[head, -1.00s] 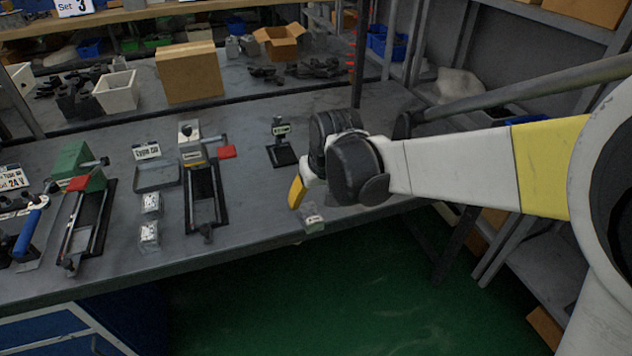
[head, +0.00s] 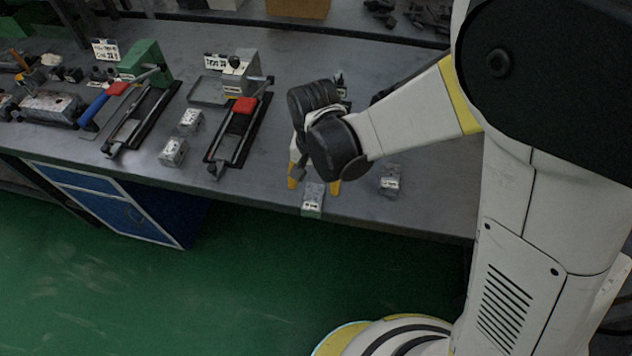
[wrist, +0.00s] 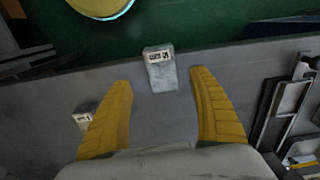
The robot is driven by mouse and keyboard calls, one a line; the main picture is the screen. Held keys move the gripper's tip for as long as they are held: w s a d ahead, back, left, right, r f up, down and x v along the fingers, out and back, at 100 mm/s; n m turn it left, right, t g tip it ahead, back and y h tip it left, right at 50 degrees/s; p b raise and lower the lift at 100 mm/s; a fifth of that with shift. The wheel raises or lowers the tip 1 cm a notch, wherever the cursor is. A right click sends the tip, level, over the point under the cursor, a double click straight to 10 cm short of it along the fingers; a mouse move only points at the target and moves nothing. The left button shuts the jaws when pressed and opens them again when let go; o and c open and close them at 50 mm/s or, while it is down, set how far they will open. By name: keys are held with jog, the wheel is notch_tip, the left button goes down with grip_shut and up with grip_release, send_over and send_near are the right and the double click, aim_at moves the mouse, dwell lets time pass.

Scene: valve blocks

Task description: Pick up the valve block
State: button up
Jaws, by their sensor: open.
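A grey valve block (head: 313,199) with a white label sits at the front edge of the workbench. In the wrist view this block (wrist: 161,75) lies just ahead of and between my yellow fingertips, with no finger seen touching it. My gripper (head: 314,183) is open and empty, its fingers pointing down close to the block. A second labelled block (head: 390,181) lies to the right; in the wrist view it (wrist: 82,120) is partly hidden by the left finger. Two more similar blocks, the rear one (head: 190,120) and the front one (head: 174,152), sit at the left.
A vise with a red handle (head: 243,105) and a green vise (head: 147,62) stand left of my gripper on the grey workbench (head: 270,185). A shallow tray (head: 208,91) lies behind. Green floor (head: 250,270) is open in front of the bench.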

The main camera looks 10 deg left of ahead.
aim_at(313, 196)
notch_tip(313, 196, down, 7)
jog(key=b, duration=0.3)
jog(key=shift+w+a, duration=0.1)
jog(key=shift+a, duration=0.05)
jog(key=c, duration=1.5)
